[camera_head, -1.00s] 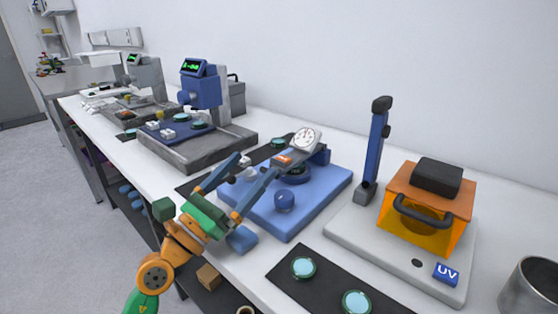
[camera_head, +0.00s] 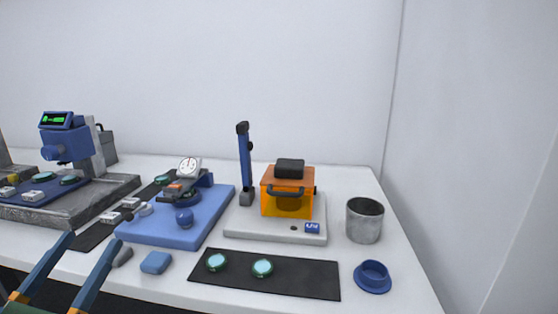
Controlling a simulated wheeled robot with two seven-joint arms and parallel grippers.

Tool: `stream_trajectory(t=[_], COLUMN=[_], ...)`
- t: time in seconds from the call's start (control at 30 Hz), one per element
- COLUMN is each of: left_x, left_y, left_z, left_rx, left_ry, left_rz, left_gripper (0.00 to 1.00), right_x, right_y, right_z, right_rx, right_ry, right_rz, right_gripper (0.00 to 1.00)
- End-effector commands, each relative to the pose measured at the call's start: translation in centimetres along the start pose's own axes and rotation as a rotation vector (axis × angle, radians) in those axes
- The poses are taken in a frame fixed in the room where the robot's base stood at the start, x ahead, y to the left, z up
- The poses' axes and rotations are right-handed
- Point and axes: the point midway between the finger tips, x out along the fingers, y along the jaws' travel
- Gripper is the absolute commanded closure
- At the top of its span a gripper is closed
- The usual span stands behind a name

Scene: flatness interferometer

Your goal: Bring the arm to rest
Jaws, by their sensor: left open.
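My left gripper (camera_head: 82,272) is at the lower left of the head view. Its two blue fingers are spread apart with nothing between them. The fingertips are at the front edge of the bench, in front of the blue fixture plate (camera_head: 205,222) and left of a small blue block (camera_head: 156,262). Most of the left arm is cut off by the frame. My right gripper is not in view.
The blue plate carries a dial gauge (camera_head: 190,166). A UV station with an orange box (camera_head: 268,201) and blue post (camera_head: 244,160) stands right of it. A black mat (camera_head: 300,277) holds two round teal-rimmed discs.

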Motion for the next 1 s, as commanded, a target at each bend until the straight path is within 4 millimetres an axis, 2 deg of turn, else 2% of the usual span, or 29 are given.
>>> stream_trajectory(t=[0.17, 0.33, 0.43, 0.53, 0.57, 0.67, 0.77, 0.87, 0.9, 1.0], left_x=[-0.2, -0.8, -1.5, -2.6, -3.1, -5.2, -7.9, -11.4, -13.0, -17.1], left_y=[-0.2, 0.3, 1.4, 2.9, 3.5, 5.0, 5.2, 3.6, 2.4, -1.6], left_z=[0.9, 1.5, 1.3, -0.1, -0.9, -5.0, -10.1, -15.9, -18.1, -22.6], left_rx=[-0.202, -0.46, -0.662, -0.926, -1.021, -1.336, -1.605, -1.841, -1.919, -2.057], left_ry=[-0.09, -0.19, -0.254, -0.32, -0.339, -0.388, -0.404, -0.386, -0.369, -0.3], left_rz=[0.024, 0.08, 0.143, 0.254, 0.301, 0.5, 0.737, 1.029, 1.159, 1.48], left_gripper=[0.0, 0.0, 0.0, 0.0, 0.0, 0.0, 0.0, 0.0, 0.0, 0.0], right_x=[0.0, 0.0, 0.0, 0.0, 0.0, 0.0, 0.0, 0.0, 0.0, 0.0], right_y=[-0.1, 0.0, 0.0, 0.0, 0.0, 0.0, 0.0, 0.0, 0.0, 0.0], right_z=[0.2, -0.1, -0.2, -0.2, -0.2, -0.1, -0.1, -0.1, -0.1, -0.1], right_rx=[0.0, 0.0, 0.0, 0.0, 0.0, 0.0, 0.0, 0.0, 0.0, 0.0], right_ry=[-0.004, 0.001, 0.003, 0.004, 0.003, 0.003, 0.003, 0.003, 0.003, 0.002], right_rz=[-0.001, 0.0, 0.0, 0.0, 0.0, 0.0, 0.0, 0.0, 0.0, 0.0], right_gripper=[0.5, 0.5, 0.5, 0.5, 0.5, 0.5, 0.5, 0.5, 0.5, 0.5])
